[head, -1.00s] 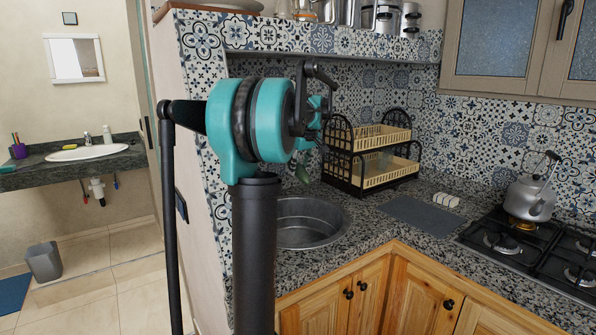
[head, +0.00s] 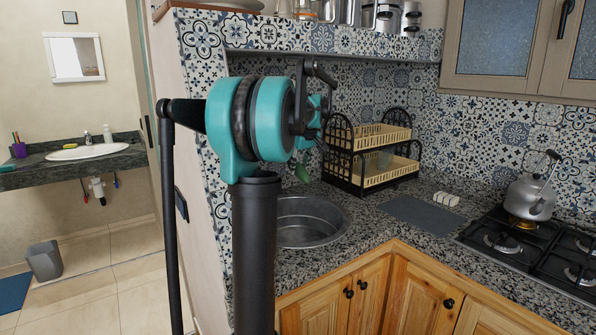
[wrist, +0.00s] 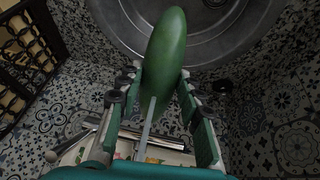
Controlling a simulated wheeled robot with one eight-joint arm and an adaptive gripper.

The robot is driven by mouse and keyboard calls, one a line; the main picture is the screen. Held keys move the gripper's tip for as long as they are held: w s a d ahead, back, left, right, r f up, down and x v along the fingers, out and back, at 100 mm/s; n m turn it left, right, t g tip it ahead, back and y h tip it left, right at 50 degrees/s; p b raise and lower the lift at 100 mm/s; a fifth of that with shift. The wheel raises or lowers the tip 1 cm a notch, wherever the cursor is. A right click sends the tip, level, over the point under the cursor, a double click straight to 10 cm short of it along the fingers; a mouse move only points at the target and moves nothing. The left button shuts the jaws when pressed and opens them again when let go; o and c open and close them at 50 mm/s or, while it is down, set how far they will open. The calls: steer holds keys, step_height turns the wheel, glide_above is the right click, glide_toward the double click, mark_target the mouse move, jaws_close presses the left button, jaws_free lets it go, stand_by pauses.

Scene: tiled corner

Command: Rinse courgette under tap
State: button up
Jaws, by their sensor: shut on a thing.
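My gripper (wrist: 160,88) is shut on the green courgette (wrist: 167,45) in the wrist view, with a finger on each side of it. The courgette's free end points toward the round metal sink (wrist: 220,45). In the head view a small part of the courgette (head: 302,174) shows beyond my arm, above the far side of the sink (head: 318,236). My arm hides most of the gripper there. A metallic bar (wrist: 80,143) lies behind the fingers in the wrist view; I cannot tell whether it is the tap. No tap is clear in the head view.
A two-tier dish rack (head: 375,165) stands behind the sink on the right. A grey mat (head: 422,212) and a small pale block (head: 446,199) lie on the granite counter. A kettle (head: 530,196) stands on the hob (head: 510,245). A tiled wall closes the back.

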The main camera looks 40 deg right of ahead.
mark_target(303, 175)
steer(key=shift+s, duration=0.15)
steer(key=shift+s+a, duration=0.25)
steer(key=shift+s, duration=0.5)
steer(key=shift+s+a, duration=0.3)
steer(key=shift+s, duration=0.45)
steer(key=shift+s+a, duration=0.25)
steer(key=shift+s, duration=0.5)
steer(key=shift+s, duration=0.1)
steer(key=s+a+r, duration=0.2)
steer(key=s+r, duration=0.1)
steer(key=s, duration=0.5)
steer(key=shift+s+a, duration=0.2)
steer(key=shift+a, duration=0.15)
